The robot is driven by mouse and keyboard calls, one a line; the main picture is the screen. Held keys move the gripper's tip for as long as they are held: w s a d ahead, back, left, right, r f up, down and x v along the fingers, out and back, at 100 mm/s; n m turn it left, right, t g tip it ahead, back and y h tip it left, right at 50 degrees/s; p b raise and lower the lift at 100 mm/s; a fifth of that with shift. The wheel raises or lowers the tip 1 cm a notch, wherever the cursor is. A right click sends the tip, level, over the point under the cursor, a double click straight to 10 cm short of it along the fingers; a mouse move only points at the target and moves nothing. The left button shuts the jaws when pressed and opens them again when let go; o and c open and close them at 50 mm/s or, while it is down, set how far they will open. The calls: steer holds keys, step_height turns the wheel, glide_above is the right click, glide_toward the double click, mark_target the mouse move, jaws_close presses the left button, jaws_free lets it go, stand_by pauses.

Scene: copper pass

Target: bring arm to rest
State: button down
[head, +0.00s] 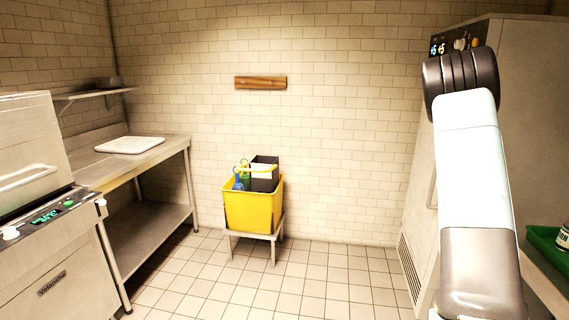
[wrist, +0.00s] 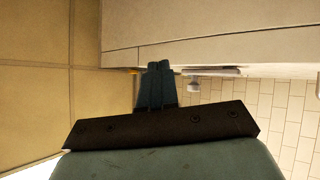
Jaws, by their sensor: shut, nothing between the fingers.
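My arm (head: 475,170) stands raised at the right of the head view, in front of a large steel cabinet. The end of the arm is out of that view. In the wrist view my gripper (wrist: 158,68) is shut, its two dark fingers side by side with nothing between them. The fingers point at a pale, blurred panel edge; I cannot tell how far off it is.
A yellow bucket (head: 252,208) with bottles and a dark box stands on a low stool. A steel table (head: 165,152) with a white tray (head: 130,145) and a machine (head: 45,220) stand left. A green tray (head: 543,243) is at the right edge. The middle floor is clear.

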steer(key=s+a+m+g+y, duration=0.1)
steer(key=s+a+y, duration=0.45)
steer(key=a, duration=0.45)
steer(key=s+a+m+y, duration=0.1)
steer(key=s+a+y, duration=0.5)
steer(key=a, duration=0.4)
steer(key=s+a+m+g+y, duration=0.1)
steer(key=s+a+m+y, duration=0.1)
steer(key=s+a+y, duration=0.6)
steer(key=s+a+f+g, duration=0.2)
steer(key=s+a, duration=0.3)
steer(key=s, duration=0.5)
steer(key=s+a+f+m+g, duration=0.1)
steer(key=s+a+f, duration=0.4)
steer(key=s, duration=0.5)
steer(key=s+a+f+g, duration=0.4)
steer(key=s+a, duration=0.3)
steer(key=s, duration=0.4)
steer(key=shift+m+h, duration=0.35)
steer(key=shift+m, duration=0.05)
steer(key=c, duration=1.8)
jaws_free()
steer(key=shift+w, duration=0.1)
